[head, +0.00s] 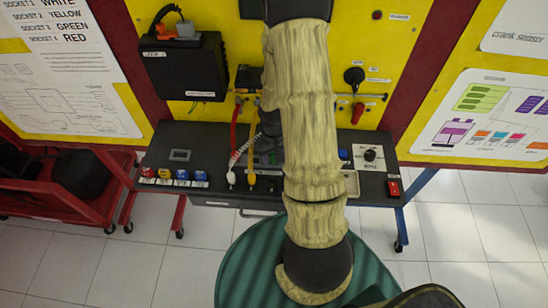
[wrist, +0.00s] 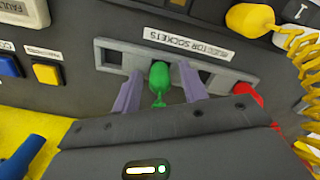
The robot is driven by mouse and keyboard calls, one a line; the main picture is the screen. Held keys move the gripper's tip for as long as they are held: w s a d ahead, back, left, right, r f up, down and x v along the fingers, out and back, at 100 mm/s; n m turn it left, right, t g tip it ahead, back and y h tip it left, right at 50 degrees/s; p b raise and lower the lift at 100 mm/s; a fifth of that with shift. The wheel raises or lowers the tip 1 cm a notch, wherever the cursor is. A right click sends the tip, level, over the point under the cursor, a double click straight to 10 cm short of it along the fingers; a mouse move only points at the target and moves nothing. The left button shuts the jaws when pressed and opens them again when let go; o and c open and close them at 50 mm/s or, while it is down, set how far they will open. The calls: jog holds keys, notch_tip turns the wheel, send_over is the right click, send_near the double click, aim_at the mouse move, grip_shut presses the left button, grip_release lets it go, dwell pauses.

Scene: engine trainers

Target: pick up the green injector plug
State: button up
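The green injector plug (wrist: 160,75) shows in the wrist view, in front of the grey socket strip (wrist: 222,73) under the "injector sockets" label. It looks seated in the strip, though its lower end is hidden. My gripper (wrist: 160,71) is open, with one purple-grey finger on each side of the plug. A narrow gap shows on both sides, so the fingers appear not to touch it.
In the wrist view a red plug (wrist: 246,92) sits close right of the gripper, partly hidden. A yellow plug (wrist: 250,18) with a coiled cable lies at upper right. Yellow (wrist: 47,74) and blue (wrist: 9,66) buttons are at left. The dark console (head: 215,140) stands against a yellow panel (head: 225,45).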

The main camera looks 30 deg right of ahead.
grip_shut()
jog(key=shift+r, duration=0.1)
notch_tip(320, 180, up, 10)
jog(key=shift+f, duration=0.1)
dwell(0.4)
dwell(0.5)
